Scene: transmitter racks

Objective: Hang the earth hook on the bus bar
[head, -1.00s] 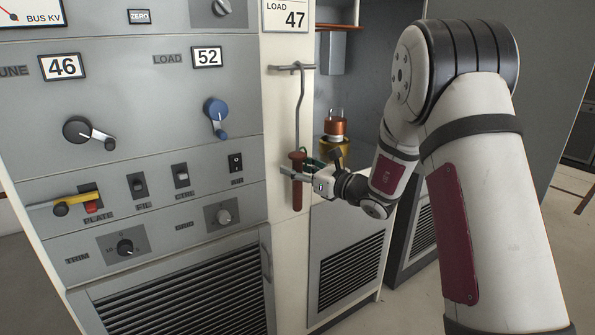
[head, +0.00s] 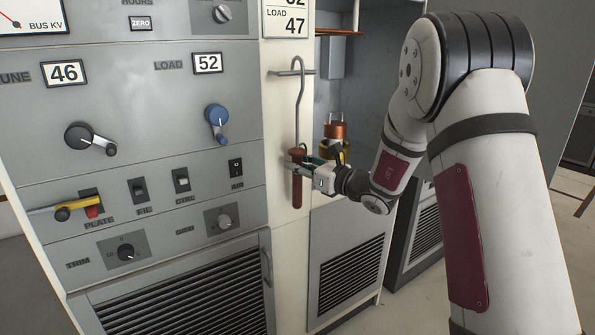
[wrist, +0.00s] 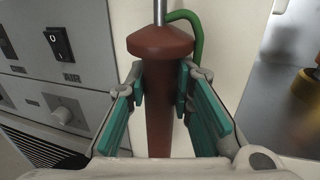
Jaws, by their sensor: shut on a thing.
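The earth hook (head: 299,110) is a thin grey rod with a curved top and a red-brown handle (head: 297,193). It is upright in front of the cream cabinet post. Its curved top arches a little above the grey peg (head: 283,73) on that post; I cannot tell if they touch. My gripper (head: 298,166) is shut on the handle, which stands between the teal finger pads in the wrist view (wrist: 163,100). A green cable (wrist: 197,38) runs from the handle's top. The copper-coloured bus bar (head: 338,33) shows at the top of the open bay, partly cut by the frame.
The open bay (head: 345,100) right of the post holds a copper and brass component (head: 335,131), partly behind my gripper. A louvred panel (head: 350,275) is below the bay.

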